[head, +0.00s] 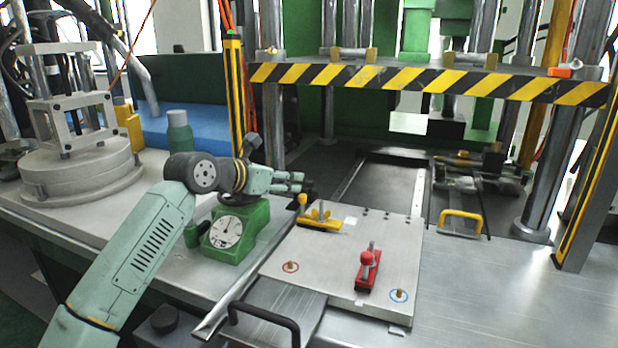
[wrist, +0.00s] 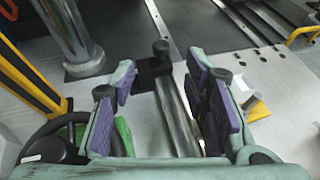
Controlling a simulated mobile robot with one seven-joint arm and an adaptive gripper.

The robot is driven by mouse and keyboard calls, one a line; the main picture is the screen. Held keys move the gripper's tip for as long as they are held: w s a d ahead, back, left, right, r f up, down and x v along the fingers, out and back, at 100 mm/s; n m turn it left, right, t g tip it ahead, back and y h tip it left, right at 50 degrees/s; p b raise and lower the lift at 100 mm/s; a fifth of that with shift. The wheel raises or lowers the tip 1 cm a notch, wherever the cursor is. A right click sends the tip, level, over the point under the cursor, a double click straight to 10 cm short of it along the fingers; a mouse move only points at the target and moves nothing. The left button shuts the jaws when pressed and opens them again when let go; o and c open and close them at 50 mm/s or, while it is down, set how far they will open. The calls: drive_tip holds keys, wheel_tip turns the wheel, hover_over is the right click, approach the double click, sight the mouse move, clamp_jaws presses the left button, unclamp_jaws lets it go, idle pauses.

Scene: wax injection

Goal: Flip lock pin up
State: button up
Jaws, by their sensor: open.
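In the wrist view, a small black block with a round black knob (wrist: 161,47) sits at the edge of the light metal plate, likely the lock pin; I cannot tell its exact pose. My gripper (wrist: 164,88) is open, with purple-padded fingers on either side of the metal rail below the block. The knob lies just beyond the fingertips. The plate (head: 330,268) lies flat on the table.
A yellow clamp (head: 320,222) stands close to my fingers, and a red clamp (head: 367,268) farther right on the plate. A green dial gauge (head: 226,233) stands beneath my wrist. A striped beam (head: 430,80) spans the press behind. The steel table at right (head: 490,290) is clear.

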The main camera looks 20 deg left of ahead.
sight(309, 180)
drive_tip(key=p+x, duration=0.2)
drive_tip(key=x, duration=0.7)
drive_tip(key=shift+c, duration=0.3)
clamp_jaws()
drive_tip(key=shift+r, duration=0.1)
